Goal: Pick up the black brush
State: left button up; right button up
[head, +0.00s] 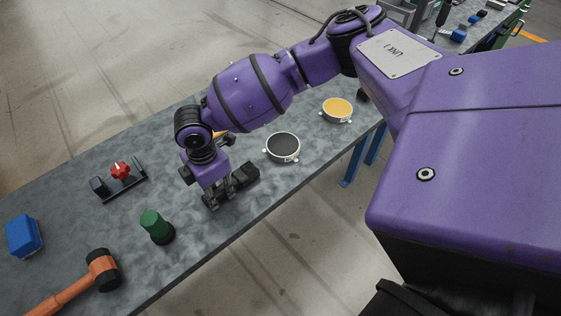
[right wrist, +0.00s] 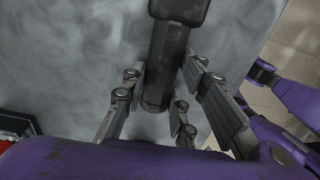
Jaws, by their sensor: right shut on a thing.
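The black brush (head: 246,176) lies along the grey table near its front edge in the head view. Its handle end is partly hidden by my right gripper (head: 214,197). In the right wrist view, the brush (right wrist: 167,52) runs up from the fingers, with a wider dark part at the top. My right gripper (right wrist: 166,88) is shut on the brush's narrow part, one finger on each side. The brush is at or very close to the table surface; I cannot tell whether it touches. My left gripper is not in view.
On the table (head: 75,192) stand a green-topped cylinder (head: 153,224), an orange-handled hammer (head: 100,268), a blue box (head: 23,236) and a black fixture with a red knob (head: 121,171). A dark round dish (head: 283,147) and a yellow one (head: 338,109) sit to the right of the brush.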

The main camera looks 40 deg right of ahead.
jog(key=shift+w+r, duration=0.1)
jog(key=shift+r, duration=0.6)
jog(key=s+a+r+p, duration=0.1)
jog(key=s+a+r, duration=0.8)
jog(key=a+r, duration=0.1)
jog(key=shift+s+r, duration=0.4)
jog(key=shift+r, duration=0.45)
jog(key=o, duration=0.6)
grip_shut()
